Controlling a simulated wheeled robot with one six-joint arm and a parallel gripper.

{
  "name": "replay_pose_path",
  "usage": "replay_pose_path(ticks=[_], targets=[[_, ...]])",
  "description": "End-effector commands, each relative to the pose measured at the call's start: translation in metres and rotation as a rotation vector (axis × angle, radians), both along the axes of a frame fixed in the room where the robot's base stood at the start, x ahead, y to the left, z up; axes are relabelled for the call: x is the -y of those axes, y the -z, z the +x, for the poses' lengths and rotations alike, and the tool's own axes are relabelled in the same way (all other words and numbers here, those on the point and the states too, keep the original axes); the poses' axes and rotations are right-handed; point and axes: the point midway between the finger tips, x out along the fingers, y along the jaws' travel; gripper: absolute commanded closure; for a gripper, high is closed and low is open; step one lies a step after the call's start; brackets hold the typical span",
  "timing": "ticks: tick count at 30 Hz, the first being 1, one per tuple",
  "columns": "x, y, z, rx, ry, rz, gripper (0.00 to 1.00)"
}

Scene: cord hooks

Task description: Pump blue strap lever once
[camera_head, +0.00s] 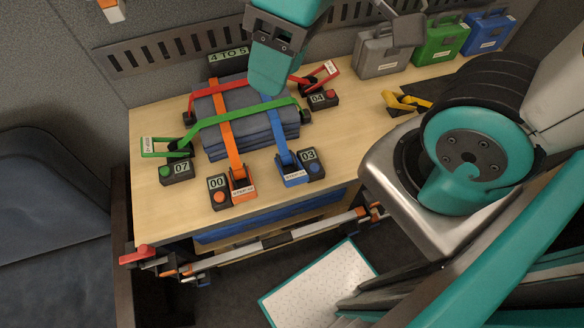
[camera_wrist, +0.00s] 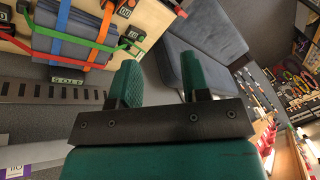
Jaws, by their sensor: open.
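The blue strap lever (camera_head: 292,170) lies low at the front edge of the bench in the head view, with a dark counter box reading 03 (camera_head: 309,156) beside it. The blue strap (camera_head: 270,114) runs back from it over a rolled grey-blue bundle (camera_head: 204,134). My gripper (camera_head: 268,88) is above the back of the bundle in the head view, well apart from the blue lever. In the wrist view my gripper (camera_wrist: 161,72) has its two green fingers spread with nothing between them. The blue strap also shows there (camera_wrist: 63,18), but I cannot make out its lever.
An orange lever (camera_head: 243,189) with a counter reading 00 is left of the blue one. A green lever (camera_head: 157,148) and a red lever (camera_head: 327,73) sit at the bundle's sides. Grey, green and blue cases stand at the back right.

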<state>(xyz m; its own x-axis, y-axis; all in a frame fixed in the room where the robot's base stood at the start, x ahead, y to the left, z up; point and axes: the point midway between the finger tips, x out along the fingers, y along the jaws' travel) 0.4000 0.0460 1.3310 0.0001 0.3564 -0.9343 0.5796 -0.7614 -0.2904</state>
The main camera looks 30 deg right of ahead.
Motion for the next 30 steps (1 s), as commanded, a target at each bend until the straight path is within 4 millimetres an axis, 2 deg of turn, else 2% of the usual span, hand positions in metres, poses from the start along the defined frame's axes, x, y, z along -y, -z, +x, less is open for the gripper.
replay_pose_path(ticks=[14, 15, 19, 21, 23, 30], targets=[[0.000, 0.000, 0.000, 0.000, 0.000, 0.000, 0.57], [0.000, 0.000, 0.000, 0.000, 0.000, 0.000, 0.60], [0.000, 0.007, 0.000, 0.000, 0.000, 0.000, 0.90], [0.000, 0.018, 0.000, 0.000, 0.000, 0.000, 1.00], [0.000, 0.032, 0.000, 0.000, 0.000, 0.000, 1.00], [0.000, 0.103, 0.000, -0.001, 0.000, -0.001, 1.00]])
